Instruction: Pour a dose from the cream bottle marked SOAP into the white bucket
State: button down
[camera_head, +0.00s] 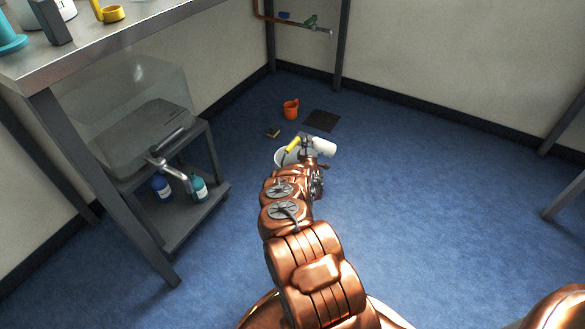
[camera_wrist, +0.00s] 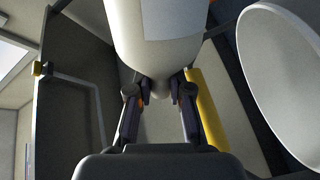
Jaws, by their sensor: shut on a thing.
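The cream bottle (camera_head: 324,147) lies tilted well over to the side in the head view, its broad end to the right. It fills the top of the wrist view (camera_wrist: 160,35), with a pale label whose writing I cannot read. My gripper (camera_wrist: 160,98) is shut on its narrow end; in the head view my gripper (camera_head: 309,152) is partly hidden by my arm. The white bucket (camera_head: 281,157) stands on the floor just left of the gripper, partly hidden behind my arm. A large pale round shape, likely the bucket (camera_wrist: 285,85), shows at the right of the wrist view. No liquid is visible.
A yellow bar (camera_head: 293,144) lies at the bucket. An orange jug (camera_head: 291,109), a small yellow-and-dark block (camera_head: 273,132) and a dark floor grate (camera_head: 321,121) are beyond. A sink stand (camera_head: 150,100) with blue (camera_head: 161,188) and teal (camera_head: 199,188) bottles is left. Floor at right is clear.

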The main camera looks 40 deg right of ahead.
dwell(0.5)
jog(key=shift+f+n+b, duration=0.5)
jog(key=shift+n+b, duration=0.1)
jog(key=shift+b, duration=0.2)
jog(key=shift+f+n+b, duration=0.6)
jog(key=shift+f+b, duration=0.05)
jog(key=shift+b, duration=0.3)
notch_tip(320, 180, up, 2)
jog(key=shift+r+m+p, duration=0.15)
jog(key=shift+m+p, duration=0.65)
jog(key=shift+m, duration=0.4)
jog(key=shift+r, duration=0.15)
